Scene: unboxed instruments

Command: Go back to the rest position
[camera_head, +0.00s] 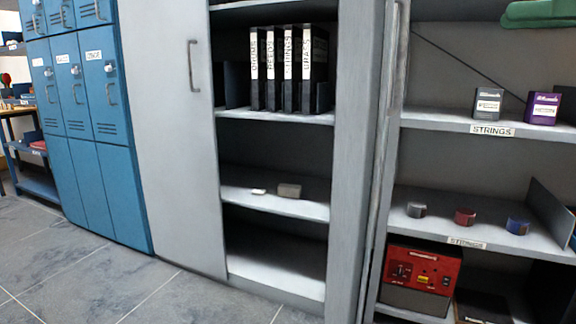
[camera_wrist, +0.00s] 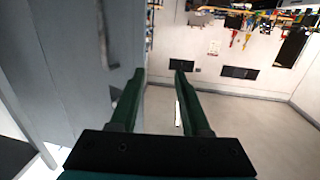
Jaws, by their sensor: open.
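My gripper (camera_wrist: 159,72) shows in the wrist view, with its two dark green fingers apart and nothing between them. Beyond the fingertips are a grey cabinet side on the left and an open floor. My gripper is not in the head view. The head view faces a grey cabinet (camera_head: 172,130) with one side open and a grey shelf unit (camera_head: 450,122) to its right.
Several labelled binders (camera_head: 288,68) stand on a cabinet shelf. The right shelves hold a dark box (camera_head: 488,103), a purple box (camera_head: 543,107), small coloured items and a red device (camera_head: 423,270). Blue lockers (camera_head: 90,120) stand left. The tiled floor (camera_head: 60,270) is clear.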

